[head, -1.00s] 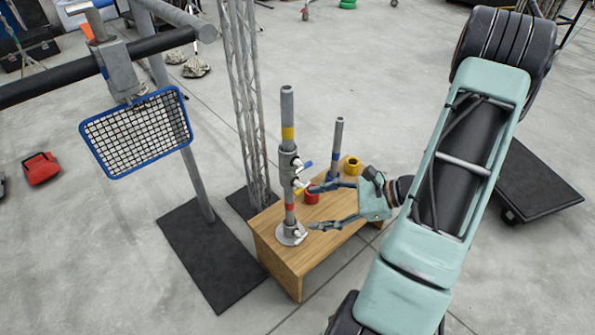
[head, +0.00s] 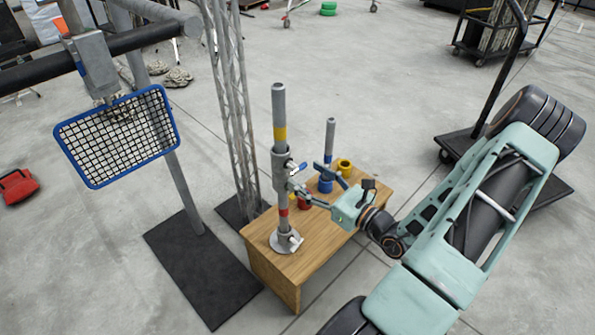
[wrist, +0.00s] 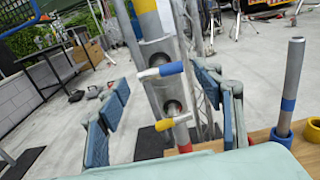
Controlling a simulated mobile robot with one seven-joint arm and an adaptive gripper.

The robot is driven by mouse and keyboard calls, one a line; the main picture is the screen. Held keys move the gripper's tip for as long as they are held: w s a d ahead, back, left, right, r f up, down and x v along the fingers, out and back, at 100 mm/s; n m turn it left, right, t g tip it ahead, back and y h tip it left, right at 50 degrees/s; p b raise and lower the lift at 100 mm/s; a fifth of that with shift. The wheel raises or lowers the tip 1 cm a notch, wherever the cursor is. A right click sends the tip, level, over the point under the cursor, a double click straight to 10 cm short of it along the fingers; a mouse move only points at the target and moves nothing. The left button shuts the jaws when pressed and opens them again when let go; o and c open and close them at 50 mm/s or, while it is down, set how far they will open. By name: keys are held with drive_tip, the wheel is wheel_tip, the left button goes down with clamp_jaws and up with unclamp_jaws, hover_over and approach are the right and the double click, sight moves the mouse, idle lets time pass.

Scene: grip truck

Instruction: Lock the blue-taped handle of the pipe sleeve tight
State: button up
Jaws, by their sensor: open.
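The grey pipe sleeve (head: 280,168) sits around an upright pipe on a round base. In the wrist view the sleeve (wrist: 160,95) shows two T-handles, one above the other. The blue-taped handle (wrist: 172,69) is the upper one and points to the right; its blue end faces right. The yellow-taped handle (wrist: 165,125) is below, its yellow end to the left. My gripper (head: 304,180) is open and empty in front of the sleeve. In the wrist view my gripper (wrist: 165,105) has one finger on each side of the sleeve, apart from both handles.
The pipe stands on a wooden box (head: 270,262). Behind it are a shorter pipe (head: 330,140) in a blue ring and a yellow ring (head: 344,165). A truss (head: 233,110) and a blue-rimmed mesh panel (head: 120,135) stand left.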

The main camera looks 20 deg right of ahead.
sight(298, 167)
drive_tip(key=shift+x, duration=2.15)
drive_tip(key=shift+c, duration=0.4)
drive_tip(key=c, duration=1.1)
